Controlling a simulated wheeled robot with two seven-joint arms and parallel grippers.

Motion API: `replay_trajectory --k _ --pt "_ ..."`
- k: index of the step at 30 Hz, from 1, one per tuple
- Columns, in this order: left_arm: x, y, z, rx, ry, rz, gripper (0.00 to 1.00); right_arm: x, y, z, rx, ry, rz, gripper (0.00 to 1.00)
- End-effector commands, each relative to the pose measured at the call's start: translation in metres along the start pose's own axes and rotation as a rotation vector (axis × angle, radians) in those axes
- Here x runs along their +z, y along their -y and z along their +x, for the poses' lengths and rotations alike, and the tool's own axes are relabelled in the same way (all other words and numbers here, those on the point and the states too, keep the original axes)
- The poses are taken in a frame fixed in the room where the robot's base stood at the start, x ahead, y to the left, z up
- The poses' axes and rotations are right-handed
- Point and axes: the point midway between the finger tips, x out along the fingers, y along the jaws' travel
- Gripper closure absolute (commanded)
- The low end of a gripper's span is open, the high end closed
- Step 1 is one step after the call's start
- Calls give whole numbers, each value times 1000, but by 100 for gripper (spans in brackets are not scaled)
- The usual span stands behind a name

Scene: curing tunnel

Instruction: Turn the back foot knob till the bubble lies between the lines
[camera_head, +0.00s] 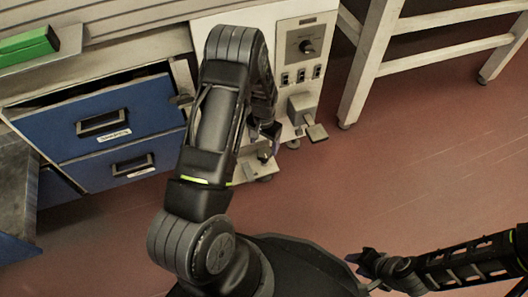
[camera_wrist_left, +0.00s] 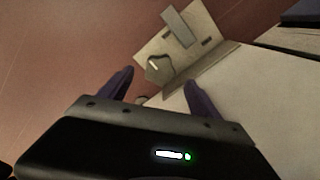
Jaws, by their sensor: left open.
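A pale machine foot plate (camera_head: 243,171) sticks out low on the white cabinet, and a dark knob (camera_head: 264,153) stands on it. The left wrist view shows the plate (camera_wrist_left: 207,62) with the knob (camera_wrist_left: 157,68), which has a pale mark on top. A grey bar (camera_wrist_left: 179,27) lies on the plate; I cannot make out a bubble or lines. My left gripper (camera_head: 264,132) is open, its purple fingers reaching toward the knob. In the wrist view the knob shows between and just beyond the fingertips (camera_wrist_left: 158,77). My right gripper (camera_head: 364,262) is low right, its jaws unclear.
The white cabinet (camera_head: 235,22) carries a dial panel (camera_head: 306,47) with switches and a grey box with a pedal-like plate (camera_head: 317,132). Blue drawers (camera_head: 118,118) stand left, one ajar. A pale bench frame (camera_head: 366,65) stands right. The red floor in front is clear.

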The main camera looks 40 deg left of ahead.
Motion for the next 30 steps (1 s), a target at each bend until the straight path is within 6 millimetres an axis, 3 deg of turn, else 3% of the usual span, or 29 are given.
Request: replay_trajectory --k 3,9,20,30 --pt "0 0 24 0 1 1 27 0 -4 12 0 -4 0 64" --pt "0 0 48 0 0 0 27 -2 -7 22 0 -10 1 64" --pt "0 0 51 -1 -1 0 27 -2 -6 22 0 -12 1 64" --pt "0 0 51 -1 -1 0 55 -2 -7 22 0 -12 1 64"
